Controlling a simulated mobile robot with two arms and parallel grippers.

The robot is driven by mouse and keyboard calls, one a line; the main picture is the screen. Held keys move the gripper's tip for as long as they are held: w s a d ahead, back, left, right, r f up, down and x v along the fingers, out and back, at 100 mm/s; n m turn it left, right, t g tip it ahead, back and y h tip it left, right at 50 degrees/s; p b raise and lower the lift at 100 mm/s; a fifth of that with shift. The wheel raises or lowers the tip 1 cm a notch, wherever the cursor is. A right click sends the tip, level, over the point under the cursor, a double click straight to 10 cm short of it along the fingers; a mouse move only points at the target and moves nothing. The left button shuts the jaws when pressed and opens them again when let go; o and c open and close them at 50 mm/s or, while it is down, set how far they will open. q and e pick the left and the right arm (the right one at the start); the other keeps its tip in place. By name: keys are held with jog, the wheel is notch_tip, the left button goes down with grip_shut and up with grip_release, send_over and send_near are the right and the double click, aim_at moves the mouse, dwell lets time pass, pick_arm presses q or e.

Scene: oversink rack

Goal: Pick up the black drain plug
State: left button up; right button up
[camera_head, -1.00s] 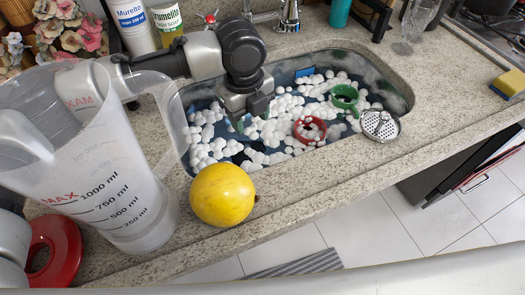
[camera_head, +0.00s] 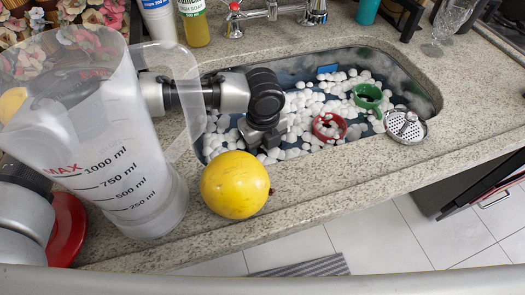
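The sink (camera_head: 432,92) holds dark water covered with many white foam-like balls (camera_head: 300,110). I cannot make out the black drain plug; the foam balls and my arm may hide it. My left gripper (camera_head: 264,148) reaches down into the near left part of the sink, among the foam balls. Its fingertips are low and largely hidden, so I cannot tell whether it is open or holds anything. My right gripper is not in view.
A red ring-shaped item (camera_head: 329,126), a green one (camera_head: 367,96) and a blue item (camera_head: 328,69) are in the sink. A metal strainer (camera_head: 405,127) lies at its right rim. A yellow fruit (camera_head: 234,185) and a clear measuring jug (camera_head: 120,190) stand on the near counter.

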pick_arm(q)
jog(key=shift+c, duration=0.4)
grip_shut()
